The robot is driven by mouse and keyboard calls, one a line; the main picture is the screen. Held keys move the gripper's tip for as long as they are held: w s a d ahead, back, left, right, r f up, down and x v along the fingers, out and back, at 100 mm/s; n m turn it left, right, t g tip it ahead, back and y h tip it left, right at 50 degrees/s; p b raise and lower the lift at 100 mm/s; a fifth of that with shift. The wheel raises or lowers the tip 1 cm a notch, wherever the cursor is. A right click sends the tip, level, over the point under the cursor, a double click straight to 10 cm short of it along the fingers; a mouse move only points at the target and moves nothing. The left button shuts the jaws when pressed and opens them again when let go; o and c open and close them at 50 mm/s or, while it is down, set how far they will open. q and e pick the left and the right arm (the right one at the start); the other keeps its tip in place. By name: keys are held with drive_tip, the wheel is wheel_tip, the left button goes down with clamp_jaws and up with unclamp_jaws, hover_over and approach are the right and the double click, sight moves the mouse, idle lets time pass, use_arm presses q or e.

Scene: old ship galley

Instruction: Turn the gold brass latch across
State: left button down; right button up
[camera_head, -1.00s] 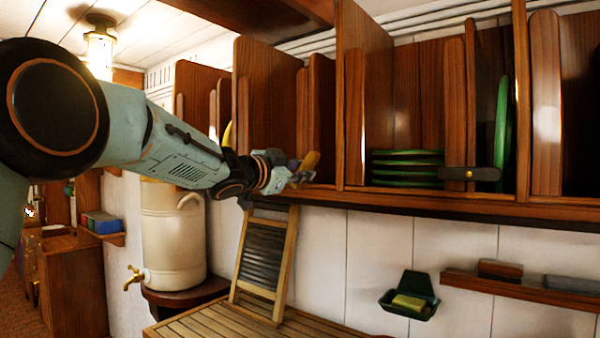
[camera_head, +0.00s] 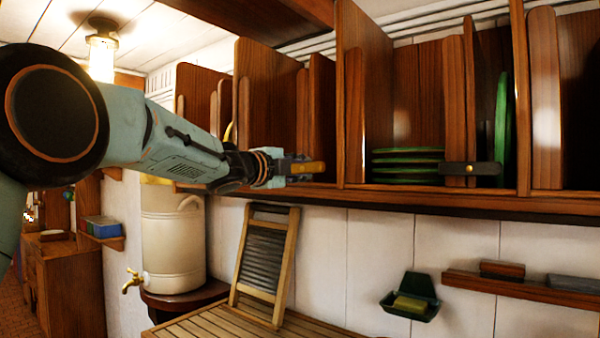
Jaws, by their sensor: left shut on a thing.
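The gold brass latch (camera_head: 308,168) lies about level at the front of the wooden plate rack, left of the middle upright. My left gripper (camera_head: 300,169) comes in from the left and is shut on the latch; its fingers hide part of it. The latch's far tip points right, towards the upright; I cannot tell whether it touches it. My right gripper is not in view.
A dark latch (camera_head: 470,169) lies level across the right bay, near green plates (camera_head: 408,165). The rack's dividers (camera_head: 365,95) stand close to my gripper. Below are a washboard (camera_head: 265,262), a cream urn (camera_head: 172,240) and a green soap dish (camera_head: 411,298).

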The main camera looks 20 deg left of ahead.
use_arm(q)
drive_tip(key=shift+r+m, duration=0.2)
drive_tip(key=shift+m, duration=0.3)
drive_tip(key=c, duration=1.2)
unclamp_jaws()
drive_tip(key=shift+d+f, duration=0.15)
drive_tip(key=shift+o, duration=0.2)
drive_tip(key=shift+s+a, duration=0.35)
drive_tip(key=shift+s, duration=0.2)
drive_tip(key=v, duration=1)
drive_tip(key=shift+s, duration=0.45)
